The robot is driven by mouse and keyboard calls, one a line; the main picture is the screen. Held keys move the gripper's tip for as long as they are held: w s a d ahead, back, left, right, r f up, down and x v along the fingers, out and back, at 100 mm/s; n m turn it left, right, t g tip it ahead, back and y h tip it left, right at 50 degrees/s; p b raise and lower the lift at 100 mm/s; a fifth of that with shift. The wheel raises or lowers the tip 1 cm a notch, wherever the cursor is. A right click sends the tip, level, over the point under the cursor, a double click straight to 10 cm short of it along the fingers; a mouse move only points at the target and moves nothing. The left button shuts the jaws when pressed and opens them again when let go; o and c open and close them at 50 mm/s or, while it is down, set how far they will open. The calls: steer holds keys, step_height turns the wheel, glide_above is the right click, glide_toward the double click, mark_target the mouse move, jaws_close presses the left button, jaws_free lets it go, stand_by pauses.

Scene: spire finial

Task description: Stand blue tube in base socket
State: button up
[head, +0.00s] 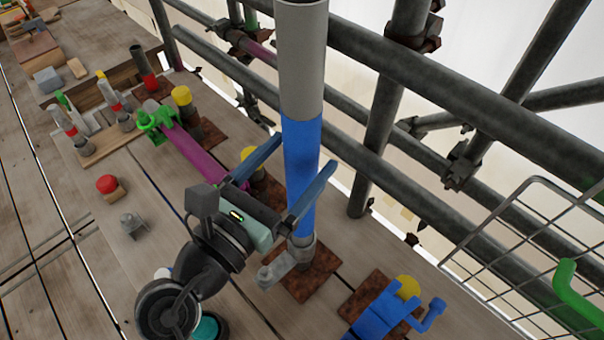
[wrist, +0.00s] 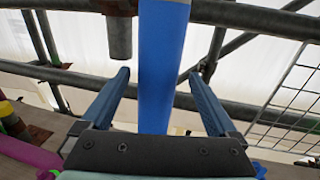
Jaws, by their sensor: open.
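My gripper (head: 302,152) is open, with one finger on each side of the tube. In the wrist view the blue tube (wrist: 162,50) rises between the spread fingers (wrist: 160,74), with visible gaps on both sides. The socket is out of the wrist view.
Scaffold rails (head: 440,75) run close behind the tube. A wire mesh panel (head: 530,250) stands at the right. A blue clamp (head: 385,312) and a yellow-capped post (head: 408,287) are at front right. A purple tube (head: 195,155) with a green clamp (head: 155,119) lies left.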

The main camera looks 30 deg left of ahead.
steer(key=w, duration=0.1)
steer(key=w+p, duration=0.1)
steer(key=w, duration=0.1)
steer(key=w+r+p, duration=0.1)
steer(key=w, duration=0.1)
steer(key=shift+d, duration=0.3)
steer(key=shift+c, duration=0.2)
jaws_close()
steer(key=shift+r, duration=0.15)
